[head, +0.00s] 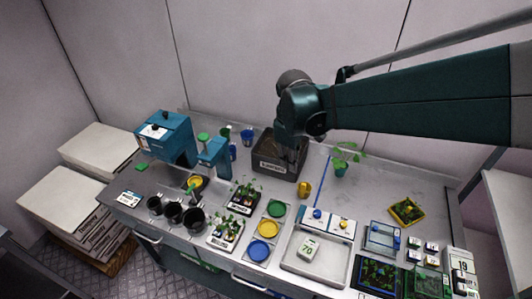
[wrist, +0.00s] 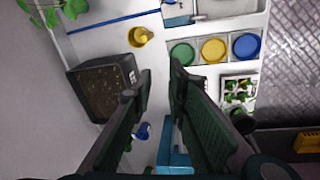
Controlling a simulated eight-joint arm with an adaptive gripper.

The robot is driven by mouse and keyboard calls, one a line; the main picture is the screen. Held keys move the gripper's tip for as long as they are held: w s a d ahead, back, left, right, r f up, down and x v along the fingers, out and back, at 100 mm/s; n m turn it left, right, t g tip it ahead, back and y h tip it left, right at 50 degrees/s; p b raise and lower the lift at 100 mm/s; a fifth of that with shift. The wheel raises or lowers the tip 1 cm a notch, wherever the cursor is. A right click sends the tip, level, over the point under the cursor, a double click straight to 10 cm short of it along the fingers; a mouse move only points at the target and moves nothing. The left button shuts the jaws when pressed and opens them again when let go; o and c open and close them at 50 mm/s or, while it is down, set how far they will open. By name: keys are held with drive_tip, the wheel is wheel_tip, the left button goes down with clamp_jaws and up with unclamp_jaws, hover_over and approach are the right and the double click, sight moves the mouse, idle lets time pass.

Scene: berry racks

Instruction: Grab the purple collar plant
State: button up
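I cannot make out a purple collar on any plant in either view. Small seedlings stand in a dark-labelled tray (head: 241,210) and a white tray (head: 223,244), left of centre in the head view. One seedling tray also shows in the wrist view (wrist: 252,80). A larger leafy plant in a green pot (head: 340,170) stands at the back right, and its leaves show in the wrist view (wrist: 38,12). My gripper (wrist: 161,68) is open and empty, its fingers apart above the bench. In the head view my gripper (head: 291,152) hangs by the soil box, its fingers hard to see.
The dark soil box (head: 268,168) stands beneath my arm. A yellow mug (head: 305,189), green, yellow and blue discs (head: 262,228), black pots (head: 173,212) and a teal machine (head: 166,138) surround it.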

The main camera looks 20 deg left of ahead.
drive_tip(key=s+a+f+n, duration=0.1)
drive_tip(key=a+f+n, duration=0.15)
drive_tip(key=a, duration=0.35)
drive_tip(key=a+f+n, duration=0.1)
drive_tip(key=a+f, duration=0.3)
drive_tip(key=a, duration=0.2)
drive_tip(key=n+g+h+p, duration=0.1)
drive_tip(key=n, duration=0.2)
hover_over(237, 194)
wheel_tip(237, 194, down, 6)
drive_tip(key=f, duration=0.1)
drive_tip(key=shift+s+a+f+h, duration=0.15)
drive_tip(key=shift+a+h, duration=0.15)
drive_tip(key=shift+a, duration=0.45)
drive_tip(key=shift+d+f, duration=0.2)
drive_tip(key=shift+f, duration=1.05)
drive_tip(key=shift+w+d+f+p, duration=0.15)
drive_tip(key=shift+d+f+p, duration=0.05)
drive_tip(key=shift+f, duration=1.1)
drive_tip(key=shift+w+d+f+p, duration=0.1)
drive_tip(key=shift+d+f+p, duration=0.1)
drive_tip(key=shift+f, duration=1.1)
